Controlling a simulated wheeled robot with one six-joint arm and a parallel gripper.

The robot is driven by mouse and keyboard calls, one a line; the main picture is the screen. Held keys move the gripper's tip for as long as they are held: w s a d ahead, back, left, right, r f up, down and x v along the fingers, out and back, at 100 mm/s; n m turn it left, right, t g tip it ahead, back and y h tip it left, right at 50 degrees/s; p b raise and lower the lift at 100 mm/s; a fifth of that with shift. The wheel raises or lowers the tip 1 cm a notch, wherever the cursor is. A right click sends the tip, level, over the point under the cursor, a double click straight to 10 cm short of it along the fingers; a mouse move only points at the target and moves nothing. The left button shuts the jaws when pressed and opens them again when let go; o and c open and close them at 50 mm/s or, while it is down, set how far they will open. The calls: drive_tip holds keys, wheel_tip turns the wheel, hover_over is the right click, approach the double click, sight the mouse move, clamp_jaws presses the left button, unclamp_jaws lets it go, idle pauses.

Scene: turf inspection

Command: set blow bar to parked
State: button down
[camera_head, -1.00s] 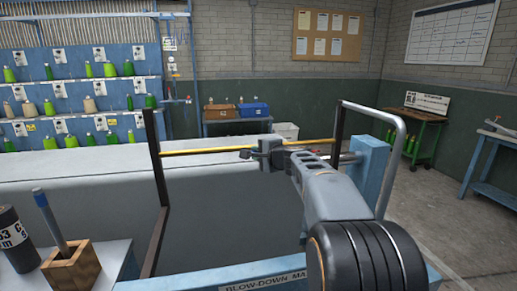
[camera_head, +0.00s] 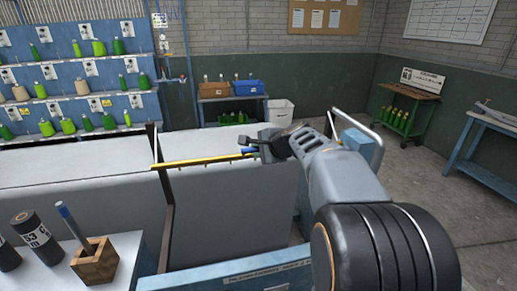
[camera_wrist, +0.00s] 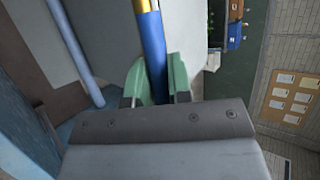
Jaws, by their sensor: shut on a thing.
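The blow bar, a thin yellow bar (camera_head: 205,160), runs roughly level across the blow-down machine in the head view. Its left end meets a dark upright post (camera_head: 164,195). Its blue grip part shows beside my gripper (camera_head: 262,147), whose jaws are small and dark there. In the wrist view the blue grip (camera_wrist: 152,42) passes between the pale green fingers of my gripper (camera_wrist: 155,85), which are shut on it. A bit of yellow bar shows above the blue part. My arm hides the bar's right side in the head view.
A blue machine frame (camera_head: 262,274) with a label lies in front. A wooden block (camera_head: 95,262) holding a blue-handled tool and dark cylinders (camera_head: 33,232) stand at the lower left. A bent grey rail (camera_head: 376,150) is to the right of my arm. Bottle racks (camera_head: 70,70) stand behind.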

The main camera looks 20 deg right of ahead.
drive_tip(key=shift+s+r+p, duration=0.2)
drive_tip(key=shift+r+p, duration=0.25)
drive_tip(key=shift+r, duration=0.95)
drive_tip(key=shift+s+r+p, duration=0.2)
drive_tip(key=shift+r+p, duration=0.25)
drive_tip(key=shift+r, duration=0.95)
drive_tip(key=c, duration=1.1)
unclamp_jaws()
drive_tip(key=shift+w+f, duration=0.1)
drive_tip(key=shift+o, duration=0.2)
drive_tip(key=shift+a, duration=0.1)
drive_tip(key=b+v, duration=0.2)
drive_tip(key=v, duration=1.2)
drive_tip(key=shift+w, duration=0.1)
